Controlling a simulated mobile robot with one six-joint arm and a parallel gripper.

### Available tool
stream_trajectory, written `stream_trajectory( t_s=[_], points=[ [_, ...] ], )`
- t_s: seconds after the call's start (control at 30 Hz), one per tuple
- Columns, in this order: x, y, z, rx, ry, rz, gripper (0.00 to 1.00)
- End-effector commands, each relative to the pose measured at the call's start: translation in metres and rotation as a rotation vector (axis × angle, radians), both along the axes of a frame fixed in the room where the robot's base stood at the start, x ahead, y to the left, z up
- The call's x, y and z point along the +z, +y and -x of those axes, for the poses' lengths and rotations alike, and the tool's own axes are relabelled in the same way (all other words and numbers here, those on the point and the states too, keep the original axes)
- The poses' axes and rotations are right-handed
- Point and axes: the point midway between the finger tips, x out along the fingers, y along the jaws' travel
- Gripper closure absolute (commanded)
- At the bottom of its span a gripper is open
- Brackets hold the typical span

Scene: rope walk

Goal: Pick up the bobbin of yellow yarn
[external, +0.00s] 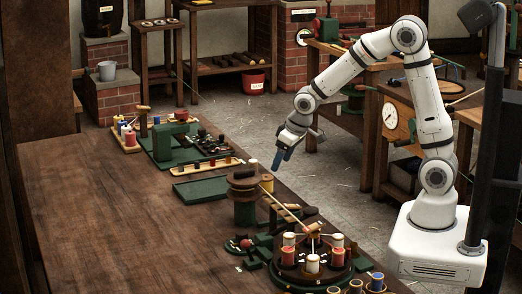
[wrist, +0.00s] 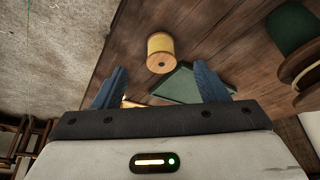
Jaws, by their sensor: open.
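The bobbin of yellow yarn (wrist: 160,50) is on the wooden table near its edge, with pale wooden ends. In the wrist view it is at the upper middle, beyond the gap between my fingertips and apart from them.
A green tray (external: 201,189) lies left of the bobbin; it also shows in the wrist view (wrist: 183,86). A round stand (external: 312,266) with several bobbins is nearer the camera. The table's left part is bare.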

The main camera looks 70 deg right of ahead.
Motion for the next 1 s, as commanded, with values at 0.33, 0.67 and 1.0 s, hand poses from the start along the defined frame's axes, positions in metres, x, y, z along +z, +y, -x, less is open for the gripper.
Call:
stream_trajectory(
  t_s=[0.33,0.67,1.0],
  points=[
    [-0.033,-0.003,-0.028,-0.009,-0.014,-0.002,0.33],
    [-0.064,-0.005,-0.046,-0.010,-0.013,-0.002,0.33],
    [-0.089,-0.007,-0.057,-0.009,-0.016,-0.002,0.33]
  ],
)
